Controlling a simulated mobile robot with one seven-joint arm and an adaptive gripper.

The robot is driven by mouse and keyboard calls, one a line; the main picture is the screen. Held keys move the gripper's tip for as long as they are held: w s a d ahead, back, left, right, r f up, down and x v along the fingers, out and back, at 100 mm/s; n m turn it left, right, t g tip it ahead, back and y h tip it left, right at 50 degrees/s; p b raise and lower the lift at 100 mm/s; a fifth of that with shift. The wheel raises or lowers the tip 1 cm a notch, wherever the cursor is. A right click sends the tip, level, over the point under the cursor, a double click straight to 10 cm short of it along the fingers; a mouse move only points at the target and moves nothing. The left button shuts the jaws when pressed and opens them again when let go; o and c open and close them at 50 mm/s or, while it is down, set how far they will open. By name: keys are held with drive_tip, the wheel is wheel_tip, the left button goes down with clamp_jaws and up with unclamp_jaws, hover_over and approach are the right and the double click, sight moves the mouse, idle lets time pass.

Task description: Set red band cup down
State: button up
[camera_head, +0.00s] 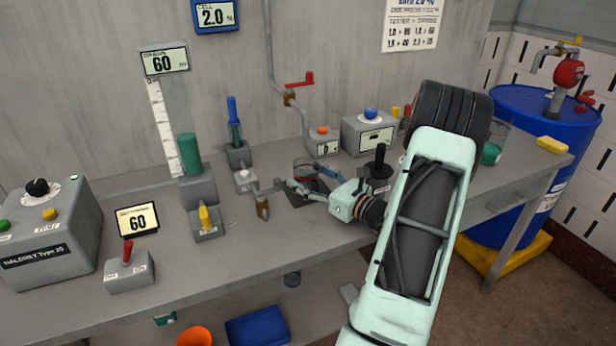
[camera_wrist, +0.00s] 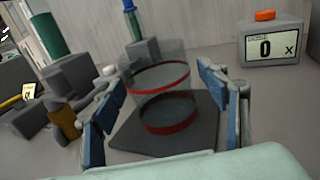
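The red band cup (camera_wrist: 158,79) is a clear cup with red rings, upright on a dark square plate (camera_wrist: 127,136) in the wrist view. In the head view the cup (camera_head: 304,166) is partly hidden behind my gripper (camera_head: 308,180). My gripper's blue-padded fingers stand on both sides of the cup in the wrist view (camera_wrist: 160,75). The fingers look open, with gaps beside the lower red ring. Whether a fingertip touches the upper wall is hard to tell.
A brass-coloured valve (camera_head: 262,207) and a grey block with a blue-topped post (camera_head: 236,150) stand to the left. Bare bench (camera_head: 250,255) lies in front.

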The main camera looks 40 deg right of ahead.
drive_tip(key=shift+r, duration=0.1)
drive_tip(key=shift+s+d+r, duration=0.1)
drive_tip(key=shift+s, duration=0.05)
drive_tip(key=s, duration=0.4)
drive_tip(key=s+d, duration=0.1)
drive_tip(key=s, duration=0.6)
drive_tip(key=shift+s+d, duration=0.3)
drive_tip(key=shift+d, duration=0.05)
